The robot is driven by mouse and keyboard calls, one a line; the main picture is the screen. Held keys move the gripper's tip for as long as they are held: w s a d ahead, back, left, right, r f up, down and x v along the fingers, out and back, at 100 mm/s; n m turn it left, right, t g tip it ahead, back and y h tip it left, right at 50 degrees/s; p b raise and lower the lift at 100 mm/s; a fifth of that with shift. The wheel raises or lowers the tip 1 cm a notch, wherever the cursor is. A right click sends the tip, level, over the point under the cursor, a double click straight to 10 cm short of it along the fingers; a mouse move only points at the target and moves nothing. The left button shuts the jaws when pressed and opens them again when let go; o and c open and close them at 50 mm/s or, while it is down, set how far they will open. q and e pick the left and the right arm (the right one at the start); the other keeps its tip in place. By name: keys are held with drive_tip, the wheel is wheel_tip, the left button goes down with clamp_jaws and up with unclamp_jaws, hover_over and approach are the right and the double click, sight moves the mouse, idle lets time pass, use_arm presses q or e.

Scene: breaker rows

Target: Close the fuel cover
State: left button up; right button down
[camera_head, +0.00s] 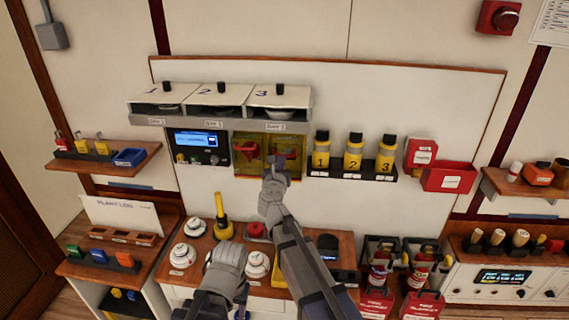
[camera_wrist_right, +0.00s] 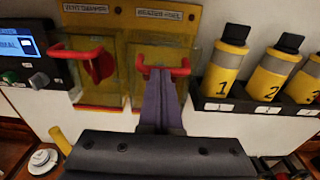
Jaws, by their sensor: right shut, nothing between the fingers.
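The fuel cover is the right-hand yellow panel (camera_wrist_right: 193,50) labelled "HEATER FUEL" in the right wrist view, with a red handle (camera_wrist_right: 181,68) on or behind it. In the head view this yellow pair of panels (camera_head: 267,140) is on the wall under the numbered covers. How far the fuel cover stands open, I cannot tell. My right gripper (camera_wrist_right: 160,78) is shut and empty, its fingertips in front of the handle; whether they touch it is unclear. It also shows in the head view (camera_head: 276,170). My left gripper (camera_head: 226,262) is low in the head view, its jaws unclear.
A "VENT DAMPER" panel (camera_wrist_right: 95,65) with a red handle adjoins on the left. A screen unit (camera_head: 198,145) is left of the panels; yellow bottles (camera_head: 353,155) stand on a rack to the right. A counter with a red button (camera_head: 256,230) lies below.

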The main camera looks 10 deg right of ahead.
sight(284, 147)
drive_tip(key=shift+w+d+r+p, duration=0.25)
drive_tip(key=shift+w+r+p, duration=0.15)
drive_tip(key=shift+w, duration=0.25)
drive_tip(key=shift+w+d+r+p, duration=0.2)
drive_tip(key=shift+w+r+p, duration=0.15)
drive_tip(key=shift+w, duration=0.25)
drive_tip(key=shift+s, duration=0.15)
drive_tip(key=shift+s, duration=0.15)
